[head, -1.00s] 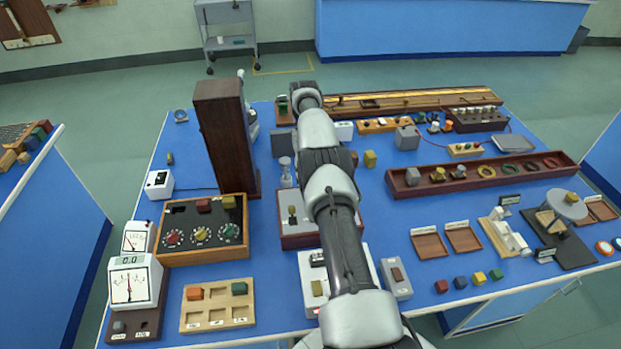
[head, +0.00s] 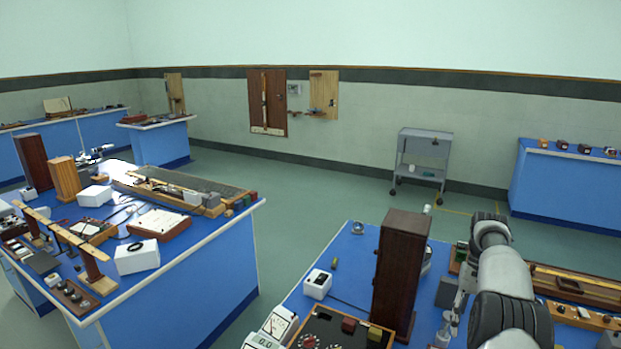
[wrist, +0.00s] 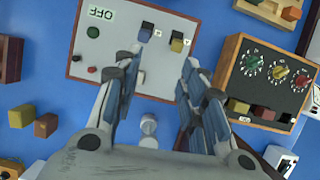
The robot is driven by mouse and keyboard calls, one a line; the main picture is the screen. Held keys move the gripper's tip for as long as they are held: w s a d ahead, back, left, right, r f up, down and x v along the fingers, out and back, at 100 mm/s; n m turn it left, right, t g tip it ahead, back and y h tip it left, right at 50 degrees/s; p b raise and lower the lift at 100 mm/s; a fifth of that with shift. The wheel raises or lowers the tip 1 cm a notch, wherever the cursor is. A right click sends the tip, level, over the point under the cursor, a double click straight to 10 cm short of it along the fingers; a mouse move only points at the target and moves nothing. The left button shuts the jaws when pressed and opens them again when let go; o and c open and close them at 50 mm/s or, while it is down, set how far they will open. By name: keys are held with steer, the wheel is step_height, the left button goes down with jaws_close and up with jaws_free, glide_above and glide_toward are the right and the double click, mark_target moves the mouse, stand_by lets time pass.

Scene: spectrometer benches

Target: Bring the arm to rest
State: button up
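My arm (head: 500,275) rises at the lower right of the head view, over the near blue bench (head: 340,262). My gripper is not clearly seen there. In the wrist view my gripper (wrist: 160,62) points down at the bench, its two fingers spread apart with nothing between them. Below the fingers lies a pale panel (wrist: 112,45) with an OFF label, a red button and small blocks. A small grey-white cylinder (wrist: 148,130) stands on the bench under the gap between the fingers. The fingers hide part of the panel.
A tall dark wooden box (head: 400,270) stands left of my arm. A knob box (wrist: 232,85) is right of the fingers, and a yellow block (wrist: 21,117) is at left. Another laden bench (head: 215,290) is at left; floor is open between the benches.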

steer(key=a+r+n+t+h, duration=0.1)
steer(key=a+r, duration=0.3)
steer(key=r, duration=0.2)
steer(key=a+r+t, duration=0.1)
steer(key=a+r, duration=0.2)
steer(key=r, duration=0.3)
steer(key=s+a+r+n+t+h, duration=0.1)
steer(key=s+a+r+n+t, duration=0.1)
steer(key=s+a+r, duration=0.6)
steer(key=s+a+f+n+t, duration=0.1)
steer(key=s+a+f+t, duration=0.1)
steer(key=s+a, duration=0.5)
steer(key=s+a+f+n+t+b, duration=0.1)
steer(key=s+a, duration=0.6)
steer(key=s, duration=0.8)
steer(key=shift+f+n+t, duration=0.3)
steer(key=shift+f+t, duration=0.25)
steer(key=shift+t, duration=0.15)
steer(key=shift+d, duration=0.1)
